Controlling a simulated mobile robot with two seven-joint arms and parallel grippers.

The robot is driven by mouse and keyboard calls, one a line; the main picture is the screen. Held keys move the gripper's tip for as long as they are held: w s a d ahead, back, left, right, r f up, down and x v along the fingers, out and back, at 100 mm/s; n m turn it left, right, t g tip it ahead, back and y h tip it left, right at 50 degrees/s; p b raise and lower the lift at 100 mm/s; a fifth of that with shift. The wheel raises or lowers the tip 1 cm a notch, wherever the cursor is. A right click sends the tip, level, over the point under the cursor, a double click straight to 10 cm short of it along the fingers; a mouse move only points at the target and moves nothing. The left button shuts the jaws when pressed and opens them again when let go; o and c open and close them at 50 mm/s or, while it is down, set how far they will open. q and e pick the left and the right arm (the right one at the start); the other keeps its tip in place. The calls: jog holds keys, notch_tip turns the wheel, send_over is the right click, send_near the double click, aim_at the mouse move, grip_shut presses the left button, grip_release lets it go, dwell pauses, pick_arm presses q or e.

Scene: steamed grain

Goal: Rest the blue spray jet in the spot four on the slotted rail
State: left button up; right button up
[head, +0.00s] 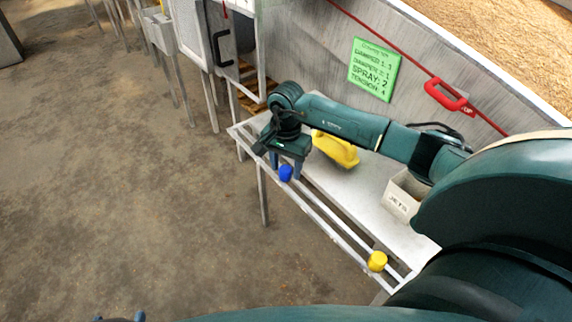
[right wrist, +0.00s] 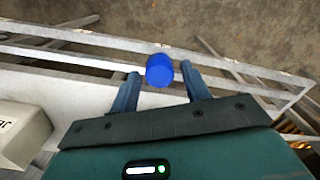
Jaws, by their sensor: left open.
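The blue spray jet (head: 286,173) is a small blue cylinder at the far part of the slotted rail (head: 325,212). My right gripper (head: 287,163) is right over it. In the right wrist view the blue jet (right wrist: 160,70) shows between the tips of the two spread fingers, with a gap on each side. I cannot tell whether it sits fully in a slot. A yellow jet (head: 377,261) stands at the near end of the rail. My left gripper (head: 120,317) is open and empty at the bottom edge, mostly cut off.
A white bin marked JETS (head: 402,196) stands on the table, near my right arm. A yellow bottle-like object (head: 336,149) lies behind the rail. A green sign (head: 374,68) hangs on the grey wall, near a red handle (head: 447,97). The floor at left is clear.

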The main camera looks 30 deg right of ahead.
jog(key=shift+o, duration=0.6)
pick_arm(q)
jog(key=shift+s+a+r+n+p, duration=0.15)
jog(key=shift+a+r+n+p, duration=0.1)
jog(key=shift+r+p, duration=0.35)
jog(key=shift+s+a+r+n+p, duration=0.1)
jog(key=shift+a+r+n+p, duration=0.15)
jog(key=shift+r+p, duration=0.3)
pick_arm(e)
notch_tip(320, 180, up, 13)
pick_arm(q)
jog(key=shift+s, duration=0.1)
